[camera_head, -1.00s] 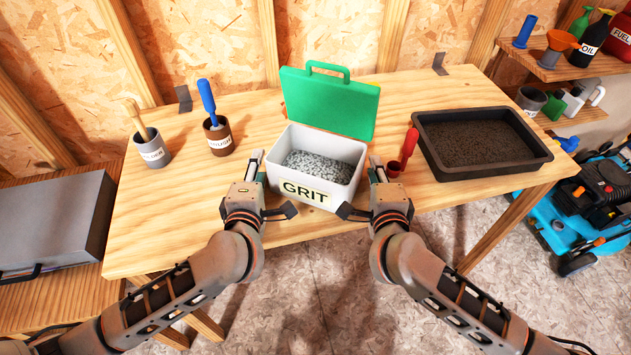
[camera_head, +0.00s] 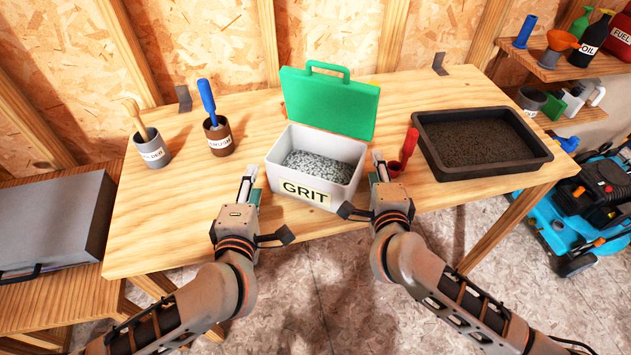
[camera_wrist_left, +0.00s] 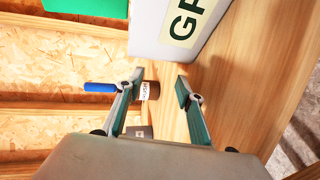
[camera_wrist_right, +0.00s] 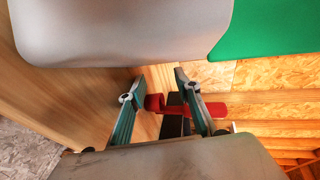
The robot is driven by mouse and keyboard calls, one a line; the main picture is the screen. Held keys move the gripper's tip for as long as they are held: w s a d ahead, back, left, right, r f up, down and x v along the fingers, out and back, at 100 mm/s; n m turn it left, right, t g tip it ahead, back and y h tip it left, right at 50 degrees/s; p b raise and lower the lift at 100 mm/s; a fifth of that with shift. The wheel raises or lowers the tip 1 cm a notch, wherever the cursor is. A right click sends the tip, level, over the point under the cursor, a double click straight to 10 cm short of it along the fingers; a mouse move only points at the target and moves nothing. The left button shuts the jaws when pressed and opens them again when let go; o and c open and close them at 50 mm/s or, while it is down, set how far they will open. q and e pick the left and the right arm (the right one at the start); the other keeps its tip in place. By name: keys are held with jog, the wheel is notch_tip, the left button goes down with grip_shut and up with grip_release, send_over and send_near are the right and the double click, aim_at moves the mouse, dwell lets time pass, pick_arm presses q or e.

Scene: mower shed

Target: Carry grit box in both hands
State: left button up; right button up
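The grit box (camera_head: 333,186) is a white bin with a yellow GRIT label, grey grit inside and a green lid (camera_head: 330,98) standing open at its back. It stands upright on the wooden table. My left gripper (camera_head: 248,182) is to its left, apart from it; in the left wrist view its fingers (camera_wrist_left: 160,88) are spread and empty, with the box (camera_wrist_left: 157,30) beyond them. My right gripper (camera_head: 380,168) is close to the box's right side; in the right wrist view its fingers (camera_wrist_right: 158,85) are spread, with the box (camera_wrist_right: 120,30) beyond. I cannot tell whether it touches.
A red-handled scoop (camera_head: 407,150) stands just right of my right gripper. A black soil tray (camera_head: 478,170) lies further right. Two cups (camera_head: 153,152) with handled tools, one brown (camera_head: 219,141), stand at the left. The table (camera_head: 180,210) is clear between them and my left gripper.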

pick_arm(q)
jog(key=shift+v, duration=0.8)
pick_arm(e)
jog(key=shift+s, duration=0.1)
jog(key=v, duration=1.2)
